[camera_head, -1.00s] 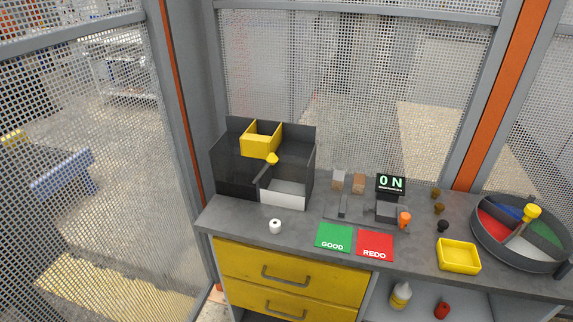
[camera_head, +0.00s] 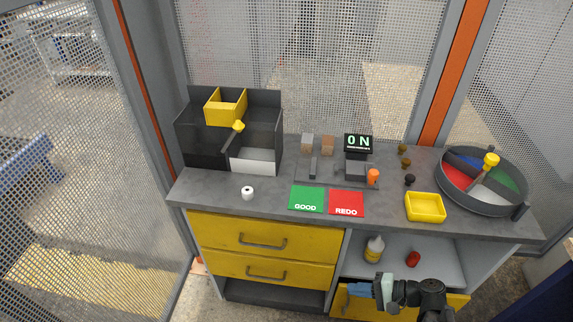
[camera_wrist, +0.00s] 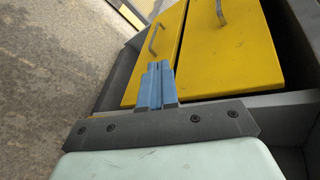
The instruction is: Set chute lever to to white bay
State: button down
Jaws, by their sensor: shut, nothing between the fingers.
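The chute box (camera_head: 191,143) is dark grey with a yellow hopper (camera_head: 226,112) on top, at the left of the counter. The lever's yellow knob (camera_head: 238,126) stands at the front of the box, its dark arm slanting down to the left. The white bay (camera_head: 253,166) is at the box's lower right front; a black bay (camera_head: 205,158) is at its left. My gripper (camera_head: 357,289) is low in front of the cabinet, far from the lever. Its blue fingers, also in the wrist view (camera_wrist: 155,86), are shut and empty, near the yellow drawers.
The counter (camera_head: 270,205) also holds a white roll (camera_head: 248,192), green GOOD (camera_head: 306,199) and red REDO (camera_head: 347,203) pads, an ON display (camera_head: 358,143), a yellow tray (camera_head: 425,207) and a round divided bin (camera_head: 479,209). Yellow drawers (camera_head: 262,236) and an open shelf are below.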

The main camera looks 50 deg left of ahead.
aim_at(242, 124)
jog(key=s+a+r+n+g+y, duration=0.25)
jog(key=a+r, duration=0.45)
jog(key=r, duration=0.4)
jog(key=s+a+r+n+g+y, duration=0.1)
jog(key=s+a+r+n+g, duration=0.15)
jog(key=a+r, duration=0.65)
jog(key=w+a+r+t+y, duration=0.1)
jog(key=w+a+r, duration=0.4)
jog(key=a+r, duration=0.6)
notch_tip(242, 124, up, 2)
jog(key=shift+w+r+y, duration=0.15)
jog(key=shift+w+y, duration=0.15)
jog(key=shift+y, duration=0.45)
jog(key=x, duration=1.4)
jog(key=shift+a, duration=0.1)
jog(key=shift+s+a+r+t+h, duration=0.55)
jog(key=shift+r+t+h, duration=0.15)
jog(key=shift+r+h, duration=0.1)
jog(key=s+a+r+n+t+h, duration=0.1)
jog(key=s+a+r+t+h, duration=0.1)
jog(key=s+a+t+h, duration=0.4)
jog(key=shift+s+a+r+h, duration=0.3)
jog(key=shift+s+a+h, duration=0.5)
jog(key=shift+s+a, duration=0.65)
